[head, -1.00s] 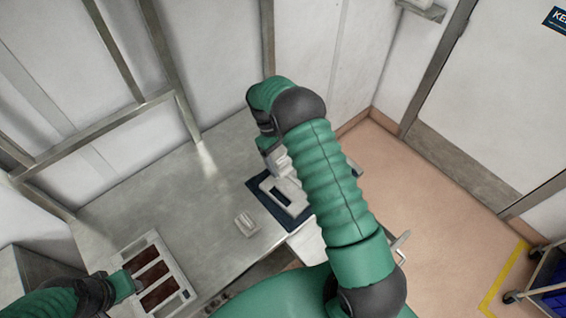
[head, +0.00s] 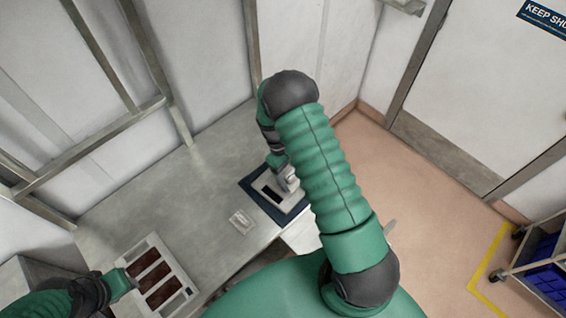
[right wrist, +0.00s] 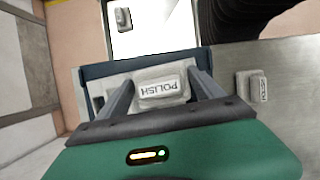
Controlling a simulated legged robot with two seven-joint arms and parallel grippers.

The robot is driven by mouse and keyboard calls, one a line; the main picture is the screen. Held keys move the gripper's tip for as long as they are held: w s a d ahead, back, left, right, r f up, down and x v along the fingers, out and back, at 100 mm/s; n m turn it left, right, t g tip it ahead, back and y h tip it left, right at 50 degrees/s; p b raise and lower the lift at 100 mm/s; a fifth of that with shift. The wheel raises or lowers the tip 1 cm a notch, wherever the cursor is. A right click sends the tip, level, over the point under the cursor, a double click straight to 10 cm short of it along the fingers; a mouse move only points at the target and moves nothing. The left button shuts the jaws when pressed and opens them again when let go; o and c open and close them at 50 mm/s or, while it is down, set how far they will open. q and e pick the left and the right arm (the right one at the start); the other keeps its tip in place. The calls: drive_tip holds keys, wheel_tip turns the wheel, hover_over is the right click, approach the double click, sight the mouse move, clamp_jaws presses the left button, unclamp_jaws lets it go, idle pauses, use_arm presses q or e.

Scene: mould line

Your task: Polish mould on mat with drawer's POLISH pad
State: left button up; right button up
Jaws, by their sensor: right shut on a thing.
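The mould (head: 259,183), pale with a dark cavity, lies on the dark blue mat (head: 249,187) on the steel table. My right gripper (head: 287,183) is over the mould's right part. In the right wrist view, my right gripper (right wrist: 163,85) is shut on the pale POLISH pad (right wrist: 160,88), whose label faces the camera. The pad hides part of the mould, and I cannot tell if they touch. The mat's edge (right wrist: 150,65) shows behind. The open drawer (right wrist: 150,42) holds another pad (right wrist: 123,19). My left gripper (head: 128,284) is at the left tray; its jaws are unclear.
A pale tray (head: 184,289) with several dark red-brown bars stands at the table's left. A cart (head: 540,262) with blue bins stands on the floor at right.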

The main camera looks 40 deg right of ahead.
drive_tip(key=shift+f+b, duration=0.3)
drive_tip(key=shift+f, duration=0.15)
drive_tip(key=f+b, duration=0.4)
drive_tip(key=f, duration=0.1)
drive_tip(key=shift+w+f, duration=0.2)
drive_tip(key=shift+f, duration=0.3)
drive_tip(key=shift+s, duration=0.1)
drive_tip(key=shift+f+b, duration=0.5)
drive_tip(key=shift+f, duration=0.05)
drive_tip(key=shift+d, duration=0.1)
